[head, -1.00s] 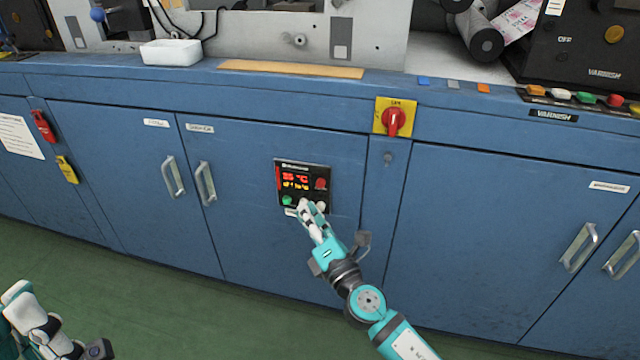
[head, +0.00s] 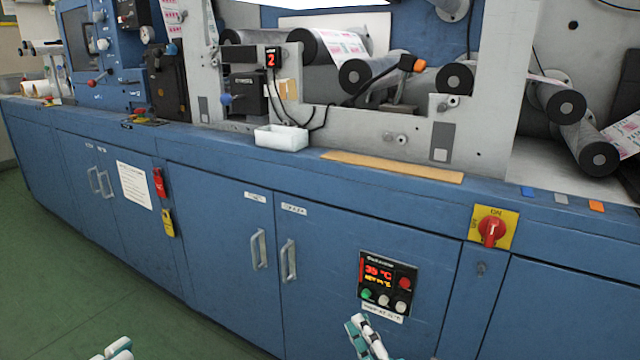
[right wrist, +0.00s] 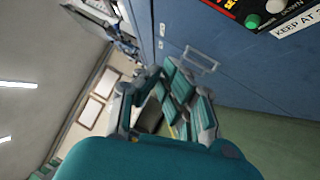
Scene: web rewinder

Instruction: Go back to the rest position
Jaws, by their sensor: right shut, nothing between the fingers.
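My right gripper (head: 366,337) shows at the bottom of the head view, just below the temperature panel (head: 388,284) on the blue cabinet front. It is shut and empty, apart from the panel. In the right wrist view the fingers of my right gripper (right wrist: 165,100) point toward the cabinet, and the panel's lower edge shows at the top right. Part of my left gripper (head: 118,350) shows at the bottom left of the head view; its fingertips are mostly cut off, so its opening cannot be told.
The blue cabinet (head: 225,225) with door handles runs across the view. A red rotary switch (head: 492,230) on a yellow plate sits at the right. A white tray (head: 281,137) stands on the ledge below the rollers. Green floor (head: 60,270) is clear at the left.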

